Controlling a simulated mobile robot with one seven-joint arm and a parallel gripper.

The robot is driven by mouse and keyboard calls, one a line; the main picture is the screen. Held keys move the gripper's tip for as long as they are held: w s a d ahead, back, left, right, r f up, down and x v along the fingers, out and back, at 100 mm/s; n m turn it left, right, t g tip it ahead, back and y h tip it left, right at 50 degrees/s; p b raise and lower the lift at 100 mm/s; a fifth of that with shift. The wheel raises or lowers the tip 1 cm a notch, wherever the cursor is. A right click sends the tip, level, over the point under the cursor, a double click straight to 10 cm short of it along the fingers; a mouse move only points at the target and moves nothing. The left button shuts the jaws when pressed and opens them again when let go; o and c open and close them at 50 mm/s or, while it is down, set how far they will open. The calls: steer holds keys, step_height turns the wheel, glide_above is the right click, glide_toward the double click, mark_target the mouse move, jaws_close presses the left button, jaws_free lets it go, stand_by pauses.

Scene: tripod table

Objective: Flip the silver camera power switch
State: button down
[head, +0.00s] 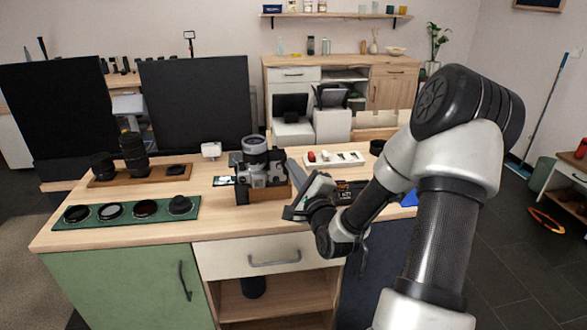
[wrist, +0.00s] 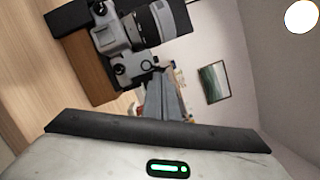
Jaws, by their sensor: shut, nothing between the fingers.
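I cannot tell which small part is the power switch. My gripper (head: 298,202) is just right of the camera and stand. In the wrist view my gripper (wrist: 160,80) is shut and empty, its grey fingers reaching toward the camera's dial end. Whether the tips touch it is unclear.
A green tray (head: 100,222) with several round filters lies at the left front. A wooden tray (head: 150,174) with lenses stands behind it. A white tray (head: 350,158) with small items is behind my gripper. Dark panels stand at the back left. The worktop's front middle is clear.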

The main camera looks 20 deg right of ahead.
steer(key=shift+r+n, duration=0.1)
steer(key=shift+n, duration=0.2)
steer(key=n, duration=0.3)
steer(key=r+n+g+p, duration=0.1)
steer(key=shift+w+a+y, duration=0.1)
steer(key=shift+a+y, duration=0.2)
steer(key=shift+y, duration=0.1)
